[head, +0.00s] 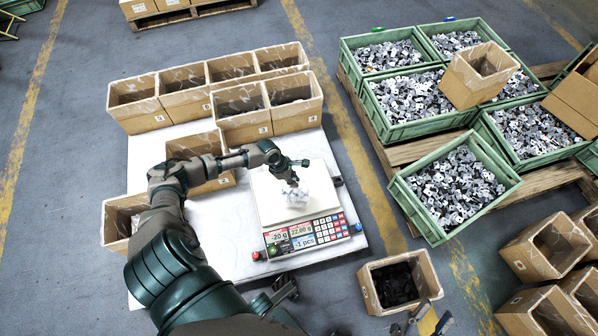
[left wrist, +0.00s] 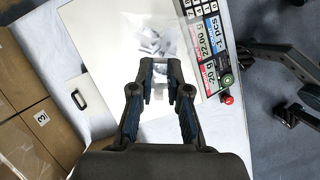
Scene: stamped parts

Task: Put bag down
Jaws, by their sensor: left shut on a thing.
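A clear plastic bag with grey metal parts (head: 297,197) is at the white plate of the counting scale (head: 268,205). My left gripper (head: 291,181) points down at the bag's top and is shut on it. In the left wrist view the bag (left wrist: 150,45) shows just beyond the fingertips (left wrist: 160,72), over the pale scale plate (left wrist: 105,50). I cannot tell whether the bag's underside touches the plate. The scale's display and keypad face me. What seems to be my right gripper (head: 424,322) shows only partly at the bottom edge; its jaw state is unclear.
Open cardboard boxes (head: 240,113) stand along the back and left of the white table (head: 230,240). A box with dark contents (head: 415,270) stands in front at the right. Green crates of metal parts (head: 408,187) sit on pallets at the right. The white surface left of the scale is clear.

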